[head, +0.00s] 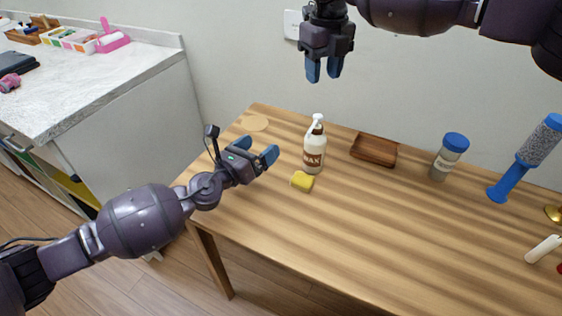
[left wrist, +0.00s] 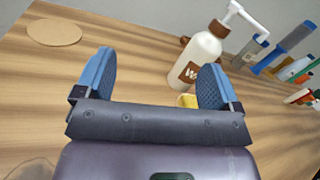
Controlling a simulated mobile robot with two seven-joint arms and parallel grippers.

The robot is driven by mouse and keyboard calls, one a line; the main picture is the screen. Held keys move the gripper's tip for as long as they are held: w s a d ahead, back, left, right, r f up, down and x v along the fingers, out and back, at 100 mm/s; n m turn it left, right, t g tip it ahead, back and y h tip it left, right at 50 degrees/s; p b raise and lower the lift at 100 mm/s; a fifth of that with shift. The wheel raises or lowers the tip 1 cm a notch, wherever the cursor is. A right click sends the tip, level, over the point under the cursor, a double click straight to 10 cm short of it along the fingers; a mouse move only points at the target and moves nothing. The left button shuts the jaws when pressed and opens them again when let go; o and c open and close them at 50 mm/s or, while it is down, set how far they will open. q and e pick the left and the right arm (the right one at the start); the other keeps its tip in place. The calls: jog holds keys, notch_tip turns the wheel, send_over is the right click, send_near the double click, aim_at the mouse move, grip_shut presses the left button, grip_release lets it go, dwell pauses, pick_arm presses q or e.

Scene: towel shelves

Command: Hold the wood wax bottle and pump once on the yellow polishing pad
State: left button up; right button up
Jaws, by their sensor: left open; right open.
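The wood wax bottle (head: 315,150) is cream and brown with a white pump and a brown label. It stands upright on the wooden table, and also shows in the left wrist view (left wrist: 203,60). The yellow polishing pad (head: 302,181) lies on the table just in front of the bottle; in the left wrist view (left wrist: 187,100) it is mostly hidden behind a finger. My left gripper (head: 260,152) is open and empty, to the left of the bottle and apart from it. My right gripper (head: 324,70) is open and empty, high above the back of the table, fingers pointing down.
A round wooden coaster (head: 255,123) lies at the back left. A wooden tray (head: 374,149), a blue-lidded jar (head: 449,157), a blue tool (head: 526,155) and a white roll (head: 543,248) are to the right. The table's front middle is clear. A white counter (head: 95,85) stands left.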

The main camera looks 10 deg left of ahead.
aim_at(307, 149)
pick_arm(q)
jog(key=d+m+g+h, duration=0.1)
jog(key=d, duration=0.1)
jog(key=s+d+m+g, duration=0.1)
jog(key=d+m, duration=0.1)
jog(key=s+d+f+m+g+h, duration=0.1)
jog(key=d+m, duration=0.1)
jog(key=shift+s+f+h, duration=0.1)
jog(key=shift+s+h, duration=0.15)
jog(key=shift+h, duration=0.05)
jog(key=shift+d, duration=0.15)
jog(key=x, duration=0.8)
jog(key=shift+d, duration=0.2)
jog(key=shift+w+d, duration=0.5)
jog(key=shift+d, duration=0.05)
jog(key=shift+w+d, duration=0.15)
jog(key=shift+w, duration=0.2)
jog(key=shift+f, duration=0.1)
